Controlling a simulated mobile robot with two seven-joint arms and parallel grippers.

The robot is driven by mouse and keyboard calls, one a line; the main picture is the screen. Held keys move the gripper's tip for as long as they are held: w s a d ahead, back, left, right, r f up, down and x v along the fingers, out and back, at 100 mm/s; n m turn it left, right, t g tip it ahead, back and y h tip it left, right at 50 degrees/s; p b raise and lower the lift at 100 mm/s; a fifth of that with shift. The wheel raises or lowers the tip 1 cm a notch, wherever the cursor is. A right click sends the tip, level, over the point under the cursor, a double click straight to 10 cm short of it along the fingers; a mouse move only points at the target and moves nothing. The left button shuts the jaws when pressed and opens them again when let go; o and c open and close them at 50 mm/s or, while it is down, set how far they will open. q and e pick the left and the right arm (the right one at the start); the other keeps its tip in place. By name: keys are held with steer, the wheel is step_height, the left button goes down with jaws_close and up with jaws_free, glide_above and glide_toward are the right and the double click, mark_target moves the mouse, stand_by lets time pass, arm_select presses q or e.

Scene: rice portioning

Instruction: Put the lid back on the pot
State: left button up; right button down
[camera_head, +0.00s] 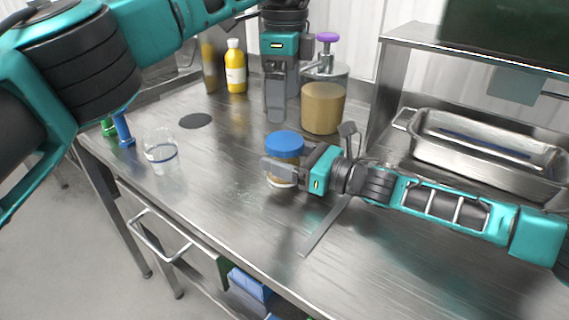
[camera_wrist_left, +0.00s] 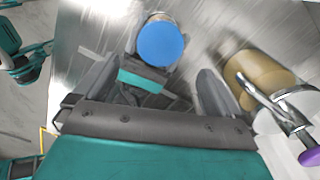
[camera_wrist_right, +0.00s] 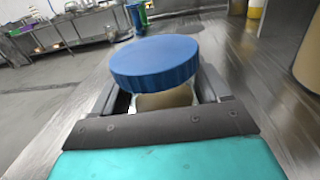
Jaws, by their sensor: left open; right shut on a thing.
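The pot (camera_head: 284,160) is a small jar with pale tan contents, standing upright on the steel table. The blue lid (camera_head: 284,142) rests on top of it; I cannot tell whether it is fully seated. In the right wrist view the lid (camera_wrist_right: 155,62) looks slightly tilted over the pot (camera_wrist_right: 165,98). My right gripper (camera_head: 280,172) is shut on the pot's body, below the lid. My left gripper (camera_head: 277,112) is open and empty, pointing down behind the pot. In the left wrist view the lid (camera_wrist_left: 160,42) lies beyond the fingertips, apart from them.
A large tan-filled dispenser (camera_head: 323,107) with a purple knob stands close right of my left gripper. A yellow bottle (camera_head: 235,72) is at the back. A clear cup (camera_head: 160,152) stands left, near the table edge. A steel tray (camera_head: 485,165) is at right. The table's middle left is clear.

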mark_target(284, 140)
arm_select(q)
step_height(284, 140, down, 8)
steer(key=shift+f, duration=0.1)
stand_by(0.4)
steer(key=c, duration=1.1)
